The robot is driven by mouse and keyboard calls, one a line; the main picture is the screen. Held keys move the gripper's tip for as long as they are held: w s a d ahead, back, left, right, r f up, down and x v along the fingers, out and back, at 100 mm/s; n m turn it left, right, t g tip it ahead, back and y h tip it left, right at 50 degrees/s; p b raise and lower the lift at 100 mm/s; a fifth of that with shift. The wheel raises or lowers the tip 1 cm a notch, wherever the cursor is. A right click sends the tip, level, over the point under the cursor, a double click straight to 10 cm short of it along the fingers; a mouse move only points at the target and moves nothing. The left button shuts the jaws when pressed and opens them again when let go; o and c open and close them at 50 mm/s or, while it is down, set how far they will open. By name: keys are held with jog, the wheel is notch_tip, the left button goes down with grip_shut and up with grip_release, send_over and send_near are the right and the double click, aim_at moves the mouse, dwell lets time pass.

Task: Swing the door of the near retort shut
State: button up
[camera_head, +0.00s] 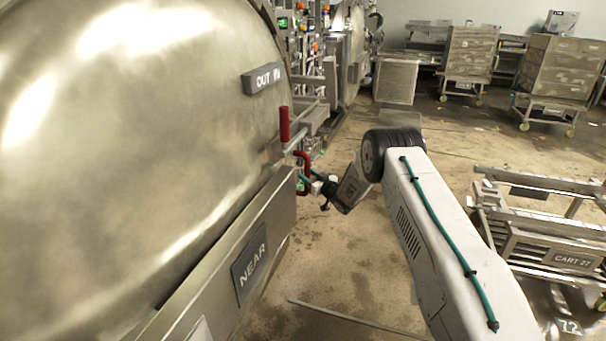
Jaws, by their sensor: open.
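The near retort's door (130,130) is a big domed steel face that fills the left of the head view. How far it stands open cannot be told from here. A NEAR plate (250,265) is on the steel beam below it. A red upright grip (285,124) and a bent red handle (303,163) are at its right edge. My gripper (309,184) is at the end of my white arm, close beside the lower part of the bent red handle. Its jaws are small here but look open, with nothing seen between them; contact with the handle cannot be told.
An OUT sign (263,79) juts at the dome's right side. Another retort (350,55) stands behind. Cart 27 (550,250) is at the right, and stacked carts (560,68) stand at the back. The stained floor (345,255) between retort and cart is mostly clear.

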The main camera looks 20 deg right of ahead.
jog(key=shift+v, duration=1.6)
